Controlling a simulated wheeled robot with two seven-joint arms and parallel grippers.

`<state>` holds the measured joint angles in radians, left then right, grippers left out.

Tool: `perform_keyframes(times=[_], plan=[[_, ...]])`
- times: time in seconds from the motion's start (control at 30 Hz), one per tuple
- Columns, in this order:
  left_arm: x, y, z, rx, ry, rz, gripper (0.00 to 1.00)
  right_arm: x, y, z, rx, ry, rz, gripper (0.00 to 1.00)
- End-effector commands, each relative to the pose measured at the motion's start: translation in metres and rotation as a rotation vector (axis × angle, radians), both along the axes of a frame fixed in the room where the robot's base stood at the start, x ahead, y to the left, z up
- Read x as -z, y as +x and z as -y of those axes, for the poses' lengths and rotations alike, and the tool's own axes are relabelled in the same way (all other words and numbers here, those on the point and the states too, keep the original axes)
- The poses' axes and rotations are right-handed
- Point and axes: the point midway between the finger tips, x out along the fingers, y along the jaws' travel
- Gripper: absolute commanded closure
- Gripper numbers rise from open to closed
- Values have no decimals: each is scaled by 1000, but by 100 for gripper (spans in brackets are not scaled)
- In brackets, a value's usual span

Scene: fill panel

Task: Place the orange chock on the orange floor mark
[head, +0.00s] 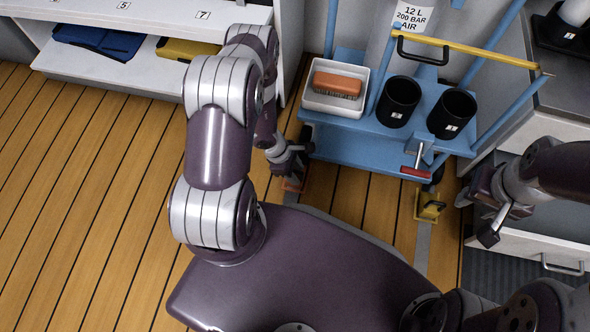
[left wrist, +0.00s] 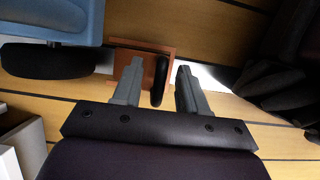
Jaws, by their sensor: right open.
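The orange chock (left wrist: 126,55), a reddish-orange piece with an upright black handle (left wrist: 159,80), lies on the floor beside a black cart wheel in the left wrist view. My left gripper (left wrist: 160,82) is open, its fingers on either side of the handle with small gaps showing. In the head view my left gripper (head: 291,160) is low by the cart's left end, with a bit of orange (head: 291,185) below it. My right gripper (head: 507,215) is open and empty near the right drawers.
A blue cart (head: 345,128) carries a white tray with a brush and two black cups. A yellow chock (head: 430,207) stands on the floor by its right end. White shelving (head: 110,75) is at back left. The plank floor at left is clear.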

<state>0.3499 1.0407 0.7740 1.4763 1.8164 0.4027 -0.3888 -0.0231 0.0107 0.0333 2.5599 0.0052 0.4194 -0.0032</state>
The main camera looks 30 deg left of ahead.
Motion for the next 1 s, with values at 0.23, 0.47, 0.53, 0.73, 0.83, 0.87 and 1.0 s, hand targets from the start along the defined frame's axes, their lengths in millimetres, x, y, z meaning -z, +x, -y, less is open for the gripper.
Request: perform_keyframes(times=[0.23, 0.47, 0.53, 0.73, 0.83, 0.87, 1.0], plan=[[-8, 0, -1, 0, 0, 1, 58, -6, 0, 0, 0, 0, 0, 57], [-64, -4, -21, -3, 0, 2, 58, -44, 0, 0, 0, 0, 0, 57], [-81, -6, -28, -3, 0, 2, 58, -54, 0, 0, 0, 0, 0, 57], [-111, -10, -42, 0, 0, 1, 58, -71, 0, 0, 0, 0, 0, 57], [-115, -11, -45, -1, 0, 1, 58, -72, 0, 0, 0, 0, 0, 57], [-115, -11, -45, -1, 0, 0, 58, -72, 0, 0, 0, 0, 0, 57], [-114, -11, -45, 0, 0, 0, 58, -71, 0, 0, 0, 0, 0, 57]])
